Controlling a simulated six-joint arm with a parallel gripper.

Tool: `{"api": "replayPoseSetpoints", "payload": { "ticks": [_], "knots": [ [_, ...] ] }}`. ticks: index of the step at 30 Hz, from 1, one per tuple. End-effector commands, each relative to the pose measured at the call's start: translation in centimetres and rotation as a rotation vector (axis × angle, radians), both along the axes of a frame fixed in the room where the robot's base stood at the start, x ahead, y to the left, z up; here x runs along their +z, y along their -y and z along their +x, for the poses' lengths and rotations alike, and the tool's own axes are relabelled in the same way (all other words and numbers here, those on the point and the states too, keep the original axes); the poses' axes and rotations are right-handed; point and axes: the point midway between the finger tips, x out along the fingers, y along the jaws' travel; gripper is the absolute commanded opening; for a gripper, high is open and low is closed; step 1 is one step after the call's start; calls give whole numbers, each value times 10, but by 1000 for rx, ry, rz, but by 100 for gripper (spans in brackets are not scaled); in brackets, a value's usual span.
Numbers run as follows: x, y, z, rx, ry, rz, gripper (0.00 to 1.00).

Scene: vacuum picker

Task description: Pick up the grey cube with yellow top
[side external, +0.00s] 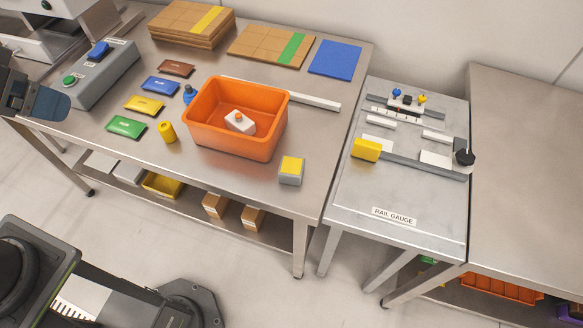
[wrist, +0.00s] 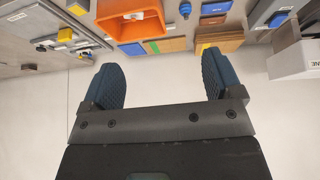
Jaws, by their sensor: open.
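The grey cube with yellow top (side external: 291,170) stands upright on the steel table near its front right corner, right of the orange bin. In the wrist view a small yellow-topped block (wrist: 77,7) at the top edge, beside the orange bin, appears to be this cube, partly cut off. My gripper (wrist: 161,66) is open, with two blue ribbed fingers wide apart and nothing between them. In the side view part of my gripper (side external: 50,103) shows at the far left edge, well away from the cube.
The orange bin (side external: 207,139) holds a white block with an orange knob. A yellow cylinder (side external: 167,132), coloured packets and a button box (side external: 102,75) lie to the left. The rail gauge table (side external: 350,225), with a yellow block (side external: 366,150), stands right. Table around the cube is clear.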

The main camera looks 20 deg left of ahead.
Motion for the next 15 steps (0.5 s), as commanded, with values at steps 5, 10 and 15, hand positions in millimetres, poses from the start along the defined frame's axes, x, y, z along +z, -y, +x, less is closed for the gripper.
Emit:
{"api": "replayPoseSetpoints", "payload": {
  "ticks": [5, 10, 15],
  "knots": [
    [5, 62, 62, -97, 88, -149, 85],
    [-3, 131, 120, -115, 181, -284, 85],
    [-34, 197, 163, -68, 262, -349, 85]
  ]
}}
